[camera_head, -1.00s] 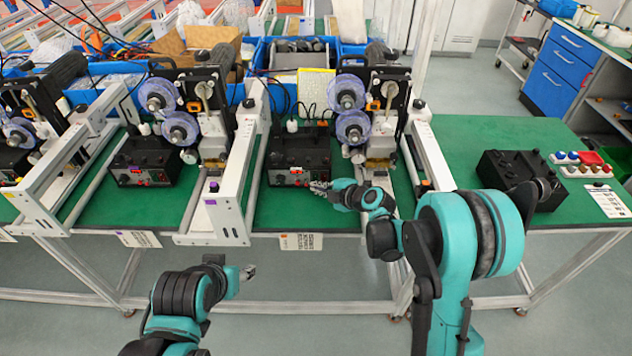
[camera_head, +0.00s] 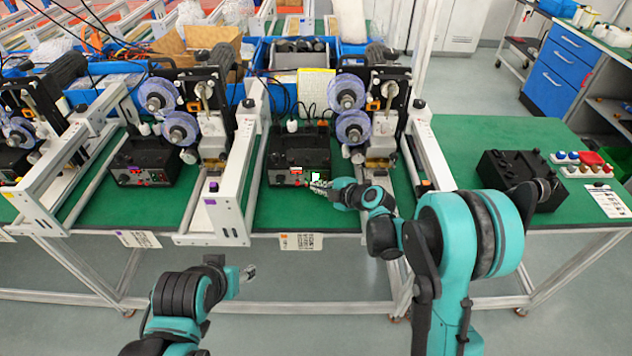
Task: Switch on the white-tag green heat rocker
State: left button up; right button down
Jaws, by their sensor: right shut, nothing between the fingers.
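The black heat control box (camera_head: 298,150) of the middle coder station stands on the green table, with a red display on its front. A bright green lit rocker (camera_head: 315,176) with white around it shows at the right of that front. My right gripper (camera_head: 316,186) is shut and empty, its tips at or just below the lit rocker. I cannot tell whether they touch it. They hide part of the lower right front. My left gripper (camera_head: 249,272) hangs in front of the table, away from the boxes; its fingers are too small to judge.
Another control box (camera_head: 142,160) with a red display stands at the left station. White frame rails (camera_head: 230,190) divide the stations. A black box (camera_head: 520,178) and coloured buttons (camera_head: 580,165) sit on the right table.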

jog(key=shift+s, duration=0.65)
jog(key=shift+s, duration=0.1)
jog(key=shift+s+r, duration=0.15)
jog(key=shift+s, duration=1.1)
jog(key=shift+s+r, duration=0.1)
jog(key=shift+s, duration=1.1)
jog(key=shift+s+d+r+m, duration=0.15)
jog(key=shift+r+m, duration=0.15)
jog(key=s+d+r+m+h, duration=0.2)
jog(key=s+d+m, duration=0.3)
jog(key=s+m, duration=0.2)
jog(key=s+d+r+m+g+h, duration=0.1)
jog(key=s+d+r+m+h, duration=0.1)
jog(key=s+d+m, duration=0.4)
jog(key=s+d+r+m+g+h, duration=0.1)
jog(key=s+d+m+h, duration=0.3)
jog(key=s+m, duration=0.4)
jog(key=s+d+r, duration=0.1)
jog(key=s, duration=0.3)
jog(key=shift+s+d, duration=0.4)
